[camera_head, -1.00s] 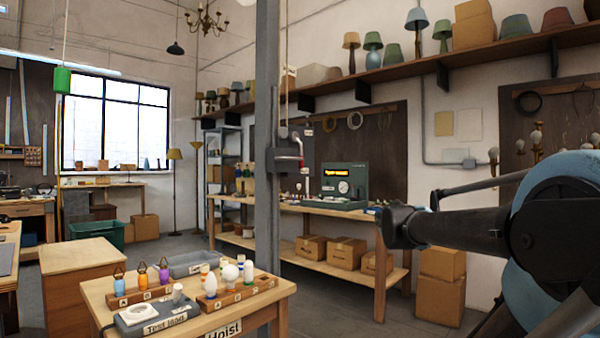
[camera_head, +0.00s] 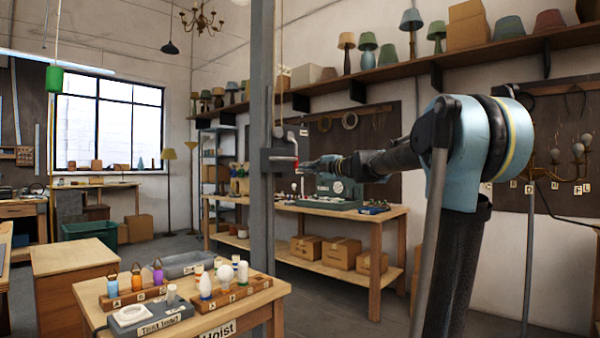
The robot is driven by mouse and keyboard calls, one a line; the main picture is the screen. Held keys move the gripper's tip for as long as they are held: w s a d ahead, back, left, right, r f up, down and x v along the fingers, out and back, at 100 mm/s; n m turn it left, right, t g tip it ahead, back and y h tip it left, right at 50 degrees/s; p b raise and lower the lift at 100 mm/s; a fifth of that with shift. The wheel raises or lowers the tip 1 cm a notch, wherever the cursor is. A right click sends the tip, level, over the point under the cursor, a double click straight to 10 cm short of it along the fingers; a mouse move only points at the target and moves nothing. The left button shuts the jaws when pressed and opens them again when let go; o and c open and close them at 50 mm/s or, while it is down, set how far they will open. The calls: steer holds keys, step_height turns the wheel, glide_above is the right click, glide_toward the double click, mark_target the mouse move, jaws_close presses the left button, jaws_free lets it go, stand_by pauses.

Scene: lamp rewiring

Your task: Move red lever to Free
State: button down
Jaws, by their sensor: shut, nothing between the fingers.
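My gripper (camera_head: 301,166) reaches in from the right, just below and beside the lever. It looks shut and empty. I cannot tell whether its tips touch the lever. The lever's lower part is partly hidden at the bracket and gripper.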

mark_target(295, 167)
steer(key=x, duration=0.9)
steer(key=shift+a, duration=0.1)
steer(key=shift+w+d, duration=0.15)
steer(key=shift+w, duration=0.45)
steer(key=shift+w+d, duration=0.2)
steer(key=shift+w, duration=0.35)
steer(key=shift+w+d, duration=0.45)
steer(key=shift+w, duration=0.4)
steer(key=shift+a, duration=0.15)
